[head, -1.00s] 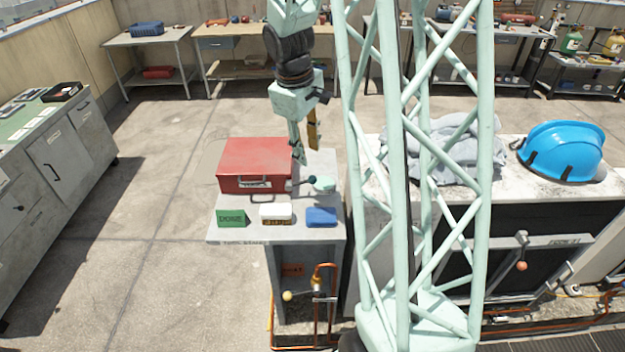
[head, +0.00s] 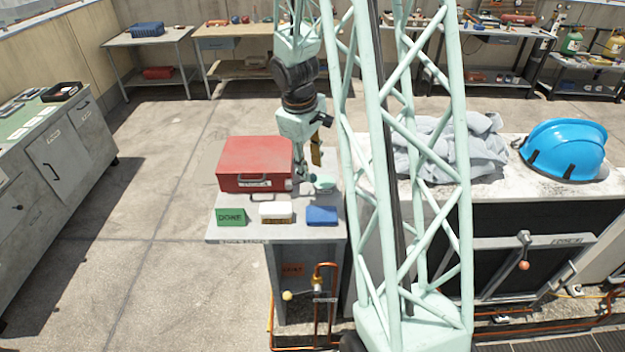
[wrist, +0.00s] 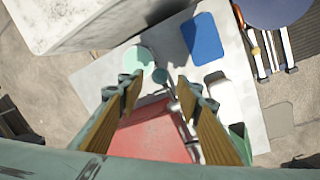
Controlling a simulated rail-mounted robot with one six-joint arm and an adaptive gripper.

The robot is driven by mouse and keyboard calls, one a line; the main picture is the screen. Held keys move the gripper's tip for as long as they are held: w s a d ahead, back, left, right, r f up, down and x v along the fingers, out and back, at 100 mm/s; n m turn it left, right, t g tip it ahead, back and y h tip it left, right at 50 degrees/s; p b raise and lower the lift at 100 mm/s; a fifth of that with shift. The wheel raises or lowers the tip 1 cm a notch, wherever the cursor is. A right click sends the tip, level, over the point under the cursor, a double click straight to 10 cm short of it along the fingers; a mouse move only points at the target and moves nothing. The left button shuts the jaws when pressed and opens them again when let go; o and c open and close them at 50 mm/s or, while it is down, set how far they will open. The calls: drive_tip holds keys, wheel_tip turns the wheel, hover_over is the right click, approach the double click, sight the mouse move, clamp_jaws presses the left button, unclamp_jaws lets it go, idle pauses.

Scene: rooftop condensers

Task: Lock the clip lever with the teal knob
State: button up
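The dark teal knob (wrist: 160,75) shows in the wrist view between my fingertips, apart from both. A short dark piece (wrist: 172,92) behind it seems to be its lever, close to the red case (wrist: 155,135); how it sits is partly unclear. In the head view my gripper (head: 307,178) hangs pointing down at the right side of the red case (head: 256,163) and hides most of the knob. In the wrist view my gripper (wrist: 160,86) is open, with nothing held. A flat mint disc (wrist: 140,58) lies just beyond the knob.
On the grey bench (head: 225,231) stand a green block (head: 231,217), a white brush-like block (head: 275,211) and a blue block (head: 321,216).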

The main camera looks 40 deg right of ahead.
sight(312, 174)
drive_tip(key=shift+w+d+f+b, duration=0.1)
drive_tip(key=shift+d+f+b, duration=0.1)
drive_tip(key=shift+f, duration=0.75)
drive_tip(key=shift+s+d+f+b, duration=0.1)
drive_tip(key=shift+d+f+b, duration=0.1)
drive_tip(key=shift+f, duration=0.7)
drive_tip(key=shift+w+d+f+b, duration=0.1)
drive_tip(key=shift+d+f+b, duration=0.1)
drive_tip(key=shift+f, duration=0.75)
clamp_jaws()
